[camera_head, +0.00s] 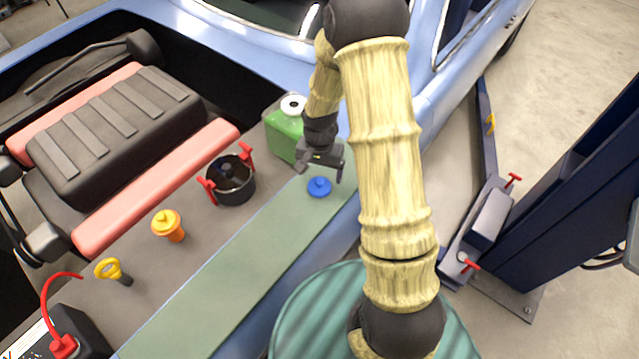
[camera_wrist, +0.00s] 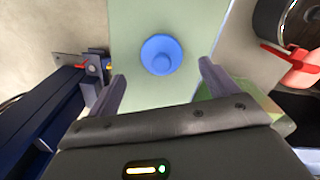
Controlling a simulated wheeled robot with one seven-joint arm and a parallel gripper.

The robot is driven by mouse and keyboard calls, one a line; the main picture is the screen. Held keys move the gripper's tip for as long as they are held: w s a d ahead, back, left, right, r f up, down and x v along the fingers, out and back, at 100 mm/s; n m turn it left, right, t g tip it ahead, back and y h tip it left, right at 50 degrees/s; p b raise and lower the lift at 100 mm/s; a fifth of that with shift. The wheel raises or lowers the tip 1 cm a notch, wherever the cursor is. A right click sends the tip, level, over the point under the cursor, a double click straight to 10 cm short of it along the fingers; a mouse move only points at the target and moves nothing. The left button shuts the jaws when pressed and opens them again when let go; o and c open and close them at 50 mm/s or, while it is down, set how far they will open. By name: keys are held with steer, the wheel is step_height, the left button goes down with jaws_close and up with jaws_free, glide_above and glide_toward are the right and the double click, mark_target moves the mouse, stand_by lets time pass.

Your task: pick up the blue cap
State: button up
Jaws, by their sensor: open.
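The blue cap (camera_head: 319,187) is a small round disc with a raised knob. It lies on a flat green strip (camera_head: 215,290) along the car's front edge. In the wrist view the blue cap (camera_wrist: 161,55) lies ahead of my fingers, roughly midway between them and beyond their tips. My gripper (camera_head: 322,172) is close to the cap, just above it in the head view. In the wrist view my gripper (camera_wrist: 162,75) has its two fingers spread apart with nothing between them. The fingers do not appear to touch the cap.
A green container with a white cap (camera_head: 285,130) stands close behind my gripper. A black pot with red handles (camera_head: 230,182), an orange cap (camera_head: 168,225) and a yellow dipstick handle (camera_head: 108,268) lie to the left. A blue lift post (camera_head: 560,200) stands at right.

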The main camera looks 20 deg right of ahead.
mark_target(319, 181)
steer(key=shift+f, duration=0.15)
steer(key=shift+w+f+p, duration=0.2)
steer(key=shift+f+p, duration=1)
steer(key=shift+f, duration=1.4)
steer(key=c, duration=1.1)
